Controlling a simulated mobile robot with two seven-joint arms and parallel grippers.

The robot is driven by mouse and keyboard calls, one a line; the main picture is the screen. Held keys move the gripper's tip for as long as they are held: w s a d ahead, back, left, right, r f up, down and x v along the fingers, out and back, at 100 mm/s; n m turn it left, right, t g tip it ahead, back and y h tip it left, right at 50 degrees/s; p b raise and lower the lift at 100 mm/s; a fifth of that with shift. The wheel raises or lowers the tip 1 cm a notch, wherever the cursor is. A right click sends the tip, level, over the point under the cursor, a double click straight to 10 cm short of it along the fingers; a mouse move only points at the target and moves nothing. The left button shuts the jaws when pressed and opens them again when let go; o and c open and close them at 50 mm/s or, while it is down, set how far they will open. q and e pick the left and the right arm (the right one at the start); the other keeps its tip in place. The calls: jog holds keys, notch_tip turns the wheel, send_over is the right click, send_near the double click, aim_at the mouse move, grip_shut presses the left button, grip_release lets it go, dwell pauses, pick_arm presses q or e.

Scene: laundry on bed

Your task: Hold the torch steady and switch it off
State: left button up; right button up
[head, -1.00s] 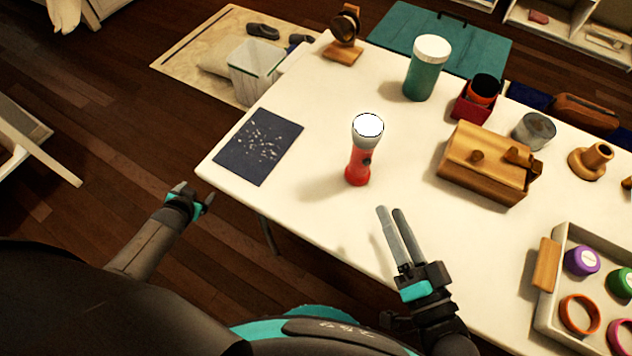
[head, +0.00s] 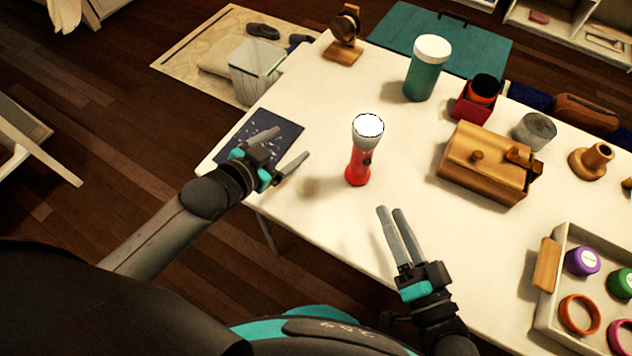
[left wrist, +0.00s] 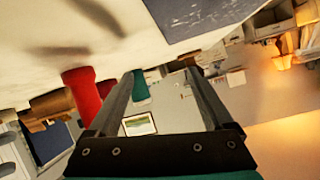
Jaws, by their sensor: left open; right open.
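The torch (head: 360,155) stands upright on the white table, with a red body, a pale head on top and a dark switch on its right side. Its lens is bright white. My left gripper (head: 285,152) is open and empty over the table's left part, to the left of the torch and apart from it. In the left wrist view the red torch body (left wrist: 85,95) shows beside the left finger, not between the fingers. My right gripper (head: 391,212) is open and empty, below and right of the torch, near the table's front edge.
A dark speckled sheet (head: 262,130) lies partly under my left gripper. A wooden box (head: 485,165) and a green jar with a white lid (head: 427,70) stand right of and behind the torch. A tray (head: 548,300) of rings and lids is at the right. Table around the torch is clear.

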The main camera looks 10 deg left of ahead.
aim_at(367, 159)
pick_arm(q)
jog(key=s+d+r+h, duration=0.1)
jog(key=s+d, duration=0.1)
jog(key=s, duration=0.1)
jog(key=s+d+r+h, duration=0.1)
jog(key=s+d, duration=0.2)
jog(key=s+d+r+g+h, duration=0.1)
jog(key=s+d, duration=0.2)
jog(key=shift+d+r, duration=0.15)
jog(key=shift+r, duration=0.15)
jog(key=shift+d, duration=0.2)
jog(key=x, duration=1.4)
jog(key=shift+w+d+f, duration=0.15)
jog(key=shift+w+d, duration=0.05)
jog(key=shift+d, duration=0.15)
jog(key=shift+c, duration=0.3)
grip_shut()
pick_arm(e)
grip_shut()
